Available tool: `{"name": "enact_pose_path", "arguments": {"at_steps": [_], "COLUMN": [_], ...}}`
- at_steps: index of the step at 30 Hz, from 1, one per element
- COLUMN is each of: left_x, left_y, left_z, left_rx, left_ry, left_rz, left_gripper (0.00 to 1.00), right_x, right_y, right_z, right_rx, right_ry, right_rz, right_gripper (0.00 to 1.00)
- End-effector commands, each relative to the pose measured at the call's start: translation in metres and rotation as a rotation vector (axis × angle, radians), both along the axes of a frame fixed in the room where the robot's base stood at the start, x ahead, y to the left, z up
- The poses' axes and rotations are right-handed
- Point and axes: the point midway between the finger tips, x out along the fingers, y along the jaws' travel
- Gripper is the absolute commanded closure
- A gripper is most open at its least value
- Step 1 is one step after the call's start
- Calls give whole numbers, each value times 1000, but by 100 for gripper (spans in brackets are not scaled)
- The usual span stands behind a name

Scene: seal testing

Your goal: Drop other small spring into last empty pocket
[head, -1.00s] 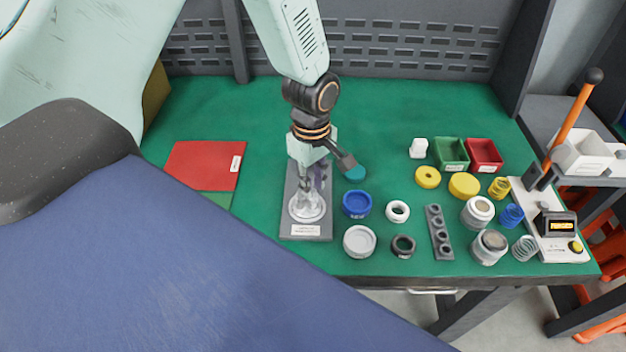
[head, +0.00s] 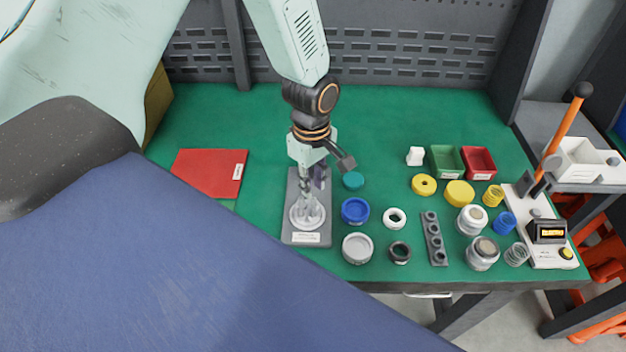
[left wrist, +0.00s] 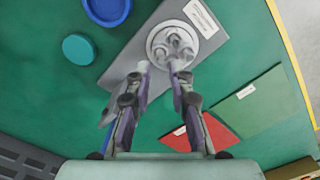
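A round whitish holder (head: 307,217) with upright pocket tubes sits on a grey fixture plate (head: 313,239). In the left wrist view the holder (left wrist: 185,38) shows several small cup-like pockets. My left gripper (head: 305,189) points down just above the holder. In the left wrist view its two fingertips (left wrist: 161,67) are apart at the holder's near edge, with no spring visible between them. I cannot tell which pockets hold a small spring. Larger yellow (head: 493,195), blue (head: 504,222) and bare metal (head: 516,254) springs stand at the right. My right gripper is not in view.
A teal cap (head: 353,181), blue cup (head: 355,210) and grey cup (head: 357,248) stand close right of the fixture. A red sheet (head: 207,173) lies left.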

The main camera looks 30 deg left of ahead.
Motion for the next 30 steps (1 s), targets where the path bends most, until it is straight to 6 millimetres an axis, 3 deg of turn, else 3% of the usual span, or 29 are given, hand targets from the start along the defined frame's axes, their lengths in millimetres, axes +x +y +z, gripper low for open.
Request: {"name": "enact_pose_path", "arguments": {"at_steps": [11,21,30], "left_x": [0,0,0], "left_y": [0,0,0], "left_z": [4,4,5], "left_rx": [0,0,0], "left_ry": [0,0,0], "left_rz": [0,0,0], "left_gripper": [79,52,52], "right_x": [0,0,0], "right_y": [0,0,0], "right_z": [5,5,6], "right_rx": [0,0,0], "right_ry": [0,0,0], "right_rz": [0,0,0], "right_gripper": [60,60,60]}}
